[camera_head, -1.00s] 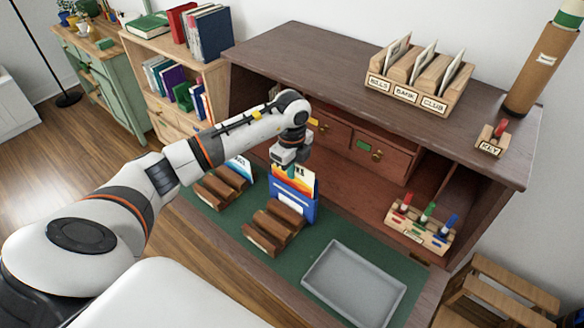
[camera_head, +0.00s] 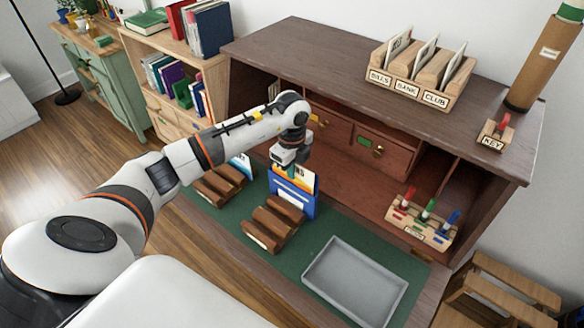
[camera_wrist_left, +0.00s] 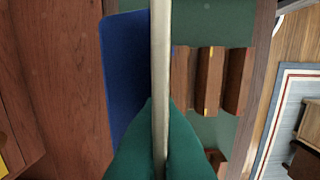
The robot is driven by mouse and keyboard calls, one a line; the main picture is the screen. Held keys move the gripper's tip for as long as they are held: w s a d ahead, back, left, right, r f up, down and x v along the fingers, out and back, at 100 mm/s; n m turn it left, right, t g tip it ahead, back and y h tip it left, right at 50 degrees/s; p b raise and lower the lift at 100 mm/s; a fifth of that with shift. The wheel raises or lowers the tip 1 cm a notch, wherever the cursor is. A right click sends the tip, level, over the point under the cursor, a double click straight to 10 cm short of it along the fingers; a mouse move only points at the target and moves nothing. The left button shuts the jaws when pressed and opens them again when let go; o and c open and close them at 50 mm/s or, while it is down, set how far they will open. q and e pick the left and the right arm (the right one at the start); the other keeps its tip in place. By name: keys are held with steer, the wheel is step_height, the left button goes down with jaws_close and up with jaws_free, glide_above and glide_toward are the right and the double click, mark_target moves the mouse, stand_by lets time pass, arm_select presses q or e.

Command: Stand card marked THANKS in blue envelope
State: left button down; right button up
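My left gripper (camera_head: 290,168) is above the blue envelope (camera_head: 293,208), which stands upright at the back of a wooden slotted rack (camera_head: 274,222). Its green fingertips (camera_wrist_left: 163,140) are shut on a card (camera_head: 305,181) with a white, orange and yellow face. Only the end of its lettering, like "NS", shows; the fingers cover the rest. The card's lower part is hidden behind the envelope's blue front. In the left wrist view the card (camera_wrist_left: 160,60) is a pale edge-on strip, with blue envelope (camera_wrist_left: 126,75) at its left. My right gripper is out of view.
Another slotted rack (camera_head: 217,186) with a card stands to the left. A grey tray (camera_head: 355,283) lies on the green mat at right. A pen holder (camera_head: 420,232) stands inside the desk, and drawers (camera_head: 382,150) are behind. A BILLS, BANK, CLUB holder (camera_head: 408,90) is on top.

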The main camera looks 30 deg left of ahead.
arm_select(q)
steer(key=shift+f+b, duration=0.4)
steer(key=shift+f, duration=0.3)
steer(key=shift+f, duration=0.2)
steer(key=c, duration=1.6)
jaws_free()
steer(key=shift+s, duration=0.1)
step_height(320, 180, up, 2)
steer(key=shift+r+p, duration=0.25)
steer(key=shift+p, duration=0.7)
steer(key=shift+r+p, duration=2.55)
steer(key=shift+r, duration=0.8)
steer(key=shift+f, duration=0.15)
